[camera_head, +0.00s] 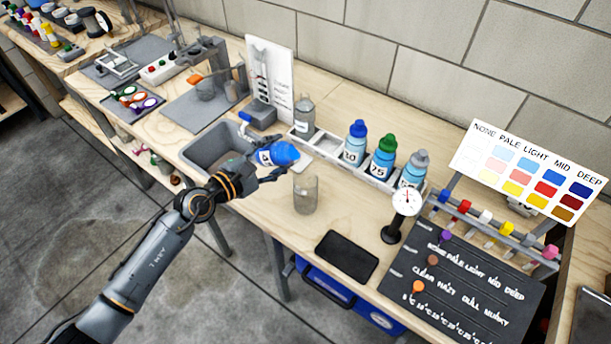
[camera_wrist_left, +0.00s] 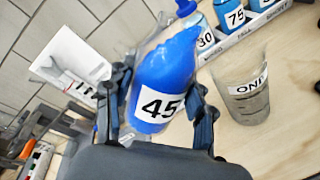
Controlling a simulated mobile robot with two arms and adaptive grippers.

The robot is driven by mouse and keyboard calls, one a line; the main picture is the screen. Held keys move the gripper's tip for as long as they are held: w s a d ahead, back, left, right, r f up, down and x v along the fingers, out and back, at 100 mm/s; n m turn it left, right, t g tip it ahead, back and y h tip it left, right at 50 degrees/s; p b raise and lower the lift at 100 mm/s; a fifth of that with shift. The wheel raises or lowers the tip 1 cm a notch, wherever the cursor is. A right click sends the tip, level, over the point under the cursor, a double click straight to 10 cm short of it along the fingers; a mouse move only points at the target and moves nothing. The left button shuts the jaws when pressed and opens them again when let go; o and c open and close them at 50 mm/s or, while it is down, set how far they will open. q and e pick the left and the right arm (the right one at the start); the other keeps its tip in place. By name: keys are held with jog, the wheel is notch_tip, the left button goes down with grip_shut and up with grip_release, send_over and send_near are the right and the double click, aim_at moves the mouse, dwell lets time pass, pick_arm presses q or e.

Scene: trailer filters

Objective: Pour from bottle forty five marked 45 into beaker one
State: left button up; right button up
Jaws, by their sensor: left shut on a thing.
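The blue bottle marked 45 (camera_head: 277,154) is tilted nearly onto its side in my left gripper (camera_head: 262,170), its top pointing right toward the beaker. In the left wrist view the same bottle (camera_wrist_left: 165,85) sits between the two fingers, label facing the camera. The clear beaker labelled ONE (camera_wrist_left: 247,92) stands upright on the bench. In the head view the beaker (camera_head: 305,193) is just right of and below the bottle's top, apart from it. I cannot see a stream of liquid. The beaker looks greyish and see-through; its fill is unclear. My right gripper is not in view.
A rack (camera_head: 378,176) behind holds bottles marked 30 (camera_head: 355,145), 75 (camera_head: 382,158) and others. A sink (camera_head: 215,147) lies left. A round gauge (camera_head: 406,202), a black slab (camera_head: 346,255) and a dark chart board (camera_head: 465,275) stand right. Bare bench surrounds the beaker.

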pick_arm(q)
jog(key=shift+w+a+f+m+y, duration=0.1)
jog(key=shift+f+m+y, duration=0.15)
jog(key=shift+m, duration=0.65)
dwell(0.7)
jog(key=shift+r+m+t+y+p, duration=0.3)
jog(key=shift+r+m+p, duration=0.35)
jog(key=shift+p, duration=0.25)
dwell(0.8)
jog(key=shift+s+d+r+m+p, duration=0.35)
jog(key=shift+m+p, duration=0.4)
jog(key=shift+p, duration=0.5)
dwell(0.7)
jog(key=shift+r+m+y+p, duration=0.35)
jog(key=shift+r+m+p, duration=0.15)
jog(key=shift+m+p, duration=0.35)
dwell(1.2)
jog(key=shift+d+f, duration=0.1)
dwell(0.6)
